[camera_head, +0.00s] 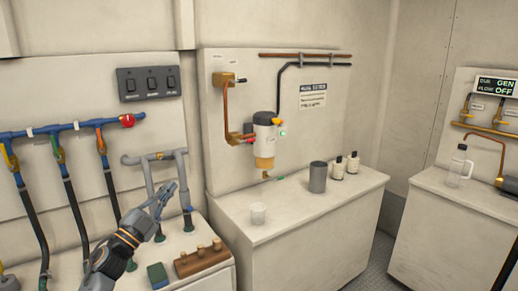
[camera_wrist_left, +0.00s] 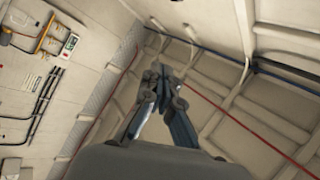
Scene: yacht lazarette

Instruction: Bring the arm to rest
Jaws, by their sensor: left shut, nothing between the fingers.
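My left gripper (camera_head: 164,195) is raised in front of the left counter in the head view, its arm coming in from the lower left. Its fingers are shut with nothing between them. In the left wrist view the gripper (camera_wrist_left: 160,75) points up toward the ceiling and walls, with its fingertips together. It overlaps the grey pipes in the head view; I cannot tell how far apart they are. My right gripper is not in view.
Grey pipes (camera_head: 150,160) and a blue manifold (camera_head: 70,130) with dark hoses stand behind the arm. A wooden block (camera_head: 202,259) and a green box (camera_head: 157,276) lie on the left counter.

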